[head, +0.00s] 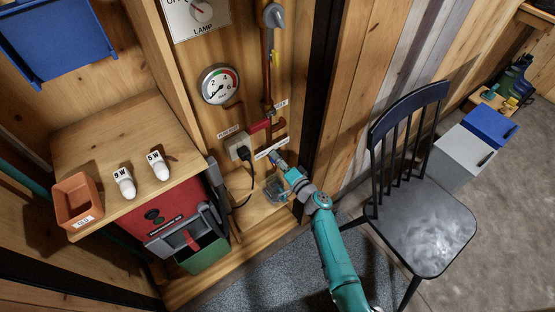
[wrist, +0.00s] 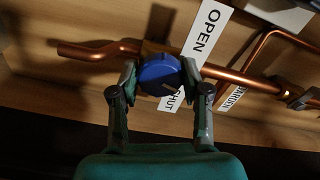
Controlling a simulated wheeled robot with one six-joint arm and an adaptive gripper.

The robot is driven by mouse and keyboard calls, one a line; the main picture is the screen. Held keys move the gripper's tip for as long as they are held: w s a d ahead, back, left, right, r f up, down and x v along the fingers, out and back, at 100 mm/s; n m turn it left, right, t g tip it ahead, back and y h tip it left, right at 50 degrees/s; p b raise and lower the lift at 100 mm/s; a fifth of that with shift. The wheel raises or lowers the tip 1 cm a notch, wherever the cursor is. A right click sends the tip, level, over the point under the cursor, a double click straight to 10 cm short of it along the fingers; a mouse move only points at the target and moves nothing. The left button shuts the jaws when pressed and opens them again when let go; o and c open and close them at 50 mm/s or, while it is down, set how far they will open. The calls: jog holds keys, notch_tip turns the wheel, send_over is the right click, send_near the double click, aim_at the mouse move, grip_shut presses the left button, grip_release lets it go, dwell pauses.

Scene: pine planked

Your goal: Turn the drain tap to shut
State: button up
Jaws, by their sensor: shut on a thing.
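The drain tap is a round blue knob (wrist: 158,70) on a copper pipe (wrist: 90,52) in the wrist view. My gripper (wrist: 161,74) has one finger on each side of the knob and is shut on it. A white label strip (wrist: 208,32) behind it reads OPEN at the upper end and SHUT at the lower end, partly covered by the knob. A small pale mark shows near the knob's lower edge; its exact direction is hard to tell. In the head view my gripper (head: 279,160) is low at the plank wall and the knob cannot be made out.
Above are a red handle (head: 258,126), a pressure gauge (head: 220,85) and a socket (head: 240,148) with a black plug. A red machine (head: 160,218) stands under a shelf at left. A dark chair (head: 425,232) stands right of my arm. A GARDEN label (wrist: 233,97) hangs by the pipe.

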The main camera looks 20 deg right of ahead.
jog(key=m, duration=0.8)
jog(key=shift+m, duration=0.3)
dwell(0.5)
jog(key=o, duration=1.1)
jog(key=shift+o, duration=0.2)
jog(key=shift+s+d, duration=0.1)
jog(key=v, duration=1.1)
jog(key=shift+s, duration=0.35)
jog(key=shift+d+r, duration=0.1)
